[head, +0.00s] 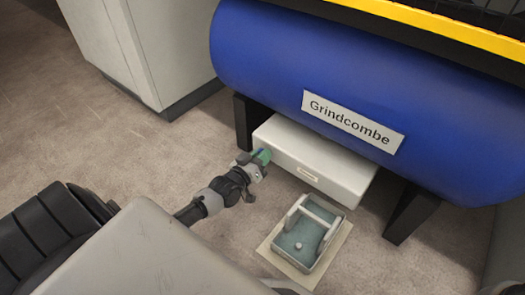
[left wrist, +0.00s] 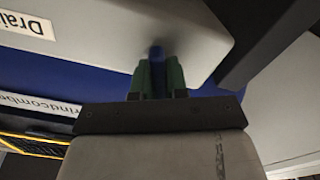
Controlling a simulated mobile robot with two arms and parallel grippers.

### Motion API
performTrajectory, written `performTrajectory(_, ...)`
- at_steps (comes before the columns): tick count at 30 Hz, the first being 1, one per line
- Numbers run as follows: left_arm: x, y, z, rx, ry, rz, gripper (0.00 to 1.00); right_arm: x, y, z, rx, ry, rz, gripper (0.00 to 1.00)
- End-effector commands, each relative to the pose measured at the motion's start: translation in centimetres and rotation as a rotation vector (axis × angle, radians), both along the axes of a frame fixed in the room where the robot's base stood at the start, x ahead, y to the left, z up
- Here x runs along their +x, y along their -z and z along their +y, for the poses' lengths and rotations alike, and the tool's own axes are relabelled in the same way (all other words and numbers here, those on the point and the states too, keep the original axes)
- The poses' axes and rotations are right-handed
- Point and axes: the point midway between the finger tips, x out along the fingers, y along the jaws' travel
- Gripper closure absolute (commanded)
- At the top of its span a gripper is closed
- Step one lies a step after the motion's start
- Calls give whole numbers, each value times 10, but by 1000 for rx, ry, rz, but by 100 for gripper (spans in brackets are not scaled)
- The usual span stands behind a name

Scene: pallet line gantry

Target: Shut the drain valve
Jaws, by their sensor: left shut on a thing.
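The white box (head: 318,160) under the blue tank carries a small label; in the left wrist view the part of the label in sight reads "Drai" (left wrist: 27,24). My left gripper (head: 262,156) is at the box's left end, its green fingertips touching or very close to it. In the left wrist view the left gripper (left wrist: 158,78) is shut on a narrow dark blue piece (left wrist: 157,62) against the box, which looks like the drain valve's handle. The fingers hide most of it, so its angle cannot be told. My right gripper is not in view.
The blue tank (head: 400,95) with a "Grindcombe" plate (head: 352,121) stands on dark legs (head: 410,214). A grey-green tray with a handle (head: 303,240) sits on a pale mat (head: 281,262) in front of the box. A grey cabinet (head: 135,50) stands back left. Floor between is clear.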

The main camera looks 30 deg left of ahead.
Motion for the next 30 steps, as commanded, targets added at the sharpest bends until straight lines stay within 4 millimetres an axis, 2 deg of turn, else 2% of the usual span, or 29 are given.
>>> performTrajectory(3,0,-2,0,-109,0,9,100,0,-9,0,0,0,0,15)
performTrajectory(12,0,0,2,-394,-1,32,100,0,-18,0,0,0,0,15)
performTrajectory(30,0,5,3,-933,-1,75,100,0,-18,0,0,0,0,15)
